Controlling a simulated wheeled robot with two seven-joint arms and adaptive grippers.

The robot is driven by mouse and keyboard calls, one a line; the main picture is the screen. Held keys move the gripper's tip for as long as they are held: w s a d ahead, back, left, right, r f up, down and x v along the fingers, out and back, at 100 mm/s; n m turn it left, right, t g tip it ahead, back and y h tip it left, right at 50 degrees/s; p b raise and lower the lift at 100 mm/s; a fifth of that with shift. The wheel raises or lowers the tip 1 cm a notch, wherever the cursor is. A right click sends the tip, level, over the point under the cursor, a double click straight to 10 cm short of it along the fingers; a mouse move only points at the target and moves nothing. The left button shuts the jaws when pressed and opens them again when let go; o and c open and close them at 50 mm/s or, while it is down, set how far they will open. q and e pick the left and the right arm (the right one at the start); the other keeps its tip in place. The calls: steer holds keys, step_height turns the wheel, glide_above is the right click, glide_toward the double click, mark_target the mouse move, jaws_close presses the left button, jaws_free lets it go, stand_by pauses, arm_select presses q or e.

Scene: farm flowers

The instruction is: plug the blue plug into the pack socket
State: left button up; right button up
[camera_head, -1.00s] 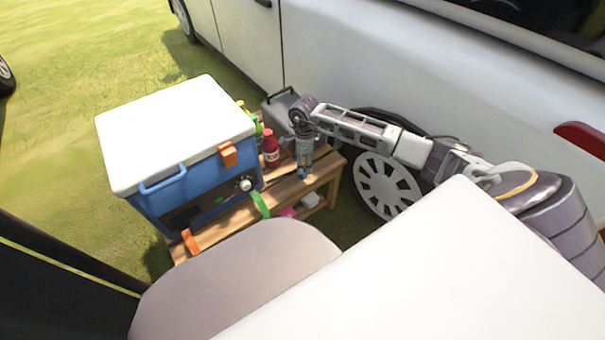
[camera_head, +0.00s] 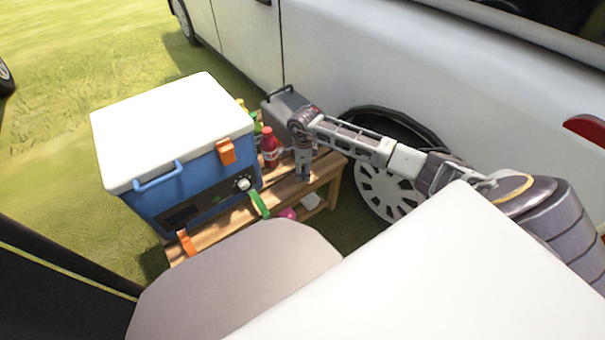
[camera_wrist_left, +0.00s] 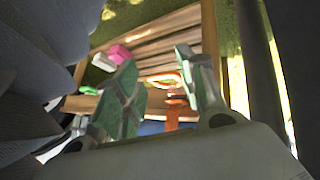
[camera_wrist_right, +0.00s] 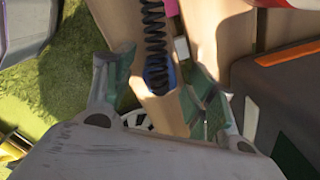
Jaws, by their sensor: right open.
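The blue plug (camera_wrist_right: 157,79) hangs at the end of a black coiled cord in the right wrist view. It appears between the two fingers of my right gripper (camera_wrist_right: 160,72), which are apart with gaps on both sides. In the head view my right gripper (camera_head: 303,176) points down at the right part of the wooden bench; the plug is too small to tell there. A dark grey box (camera_wrist_right: 290,105), perhaps the pack, stands right of the gripper in the right wrist view; its socket is not visible. My left gripper (camera_wrist_left: 165,78) is open, with an orange strap (camera_wrist_left: 171,115) beyond its fingers.
A blue cooler (camera_head: 185,185) with a white lid stands on the wooden bench (camera_head: 326,172). A red bottle (camera_head: 270,150) and a grey case with a handle (camera_head: 280,103) stand near my right gripper. A white van (camera_head: 400,75) is close behind.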

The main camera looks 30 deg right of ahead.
mark_target(303, 168)
steer(key=shift+c, duration=0.3)
arm_select(q)
steer(key=shift+d+r, duration=0.1)
steer(key=shift+r, duration=0.05)
arm_select(e)
steer(key=c, duration=1)
steer(key=shift+r+p, duration=0.55)
steer(key=shift+r, duration=0.6)
step_height(303, 168, up, 6)
steer(key=shift+r+p, duration=0.15)
steer(key=shift+p, duration=1.1)
steer(key=shift+r, duration=0.35)
arm_select(q)
steer(key=shift+g+y, duration=0.3)
steer(key=r, duration=0.3)
steer(key=a+r, duration=0.1)
steer(key=shift+s+r, duration=0.1)
steer(key=shift+r, duration=0.3)
arm_select(e)
steer(key=shift+r, duration=0.35)
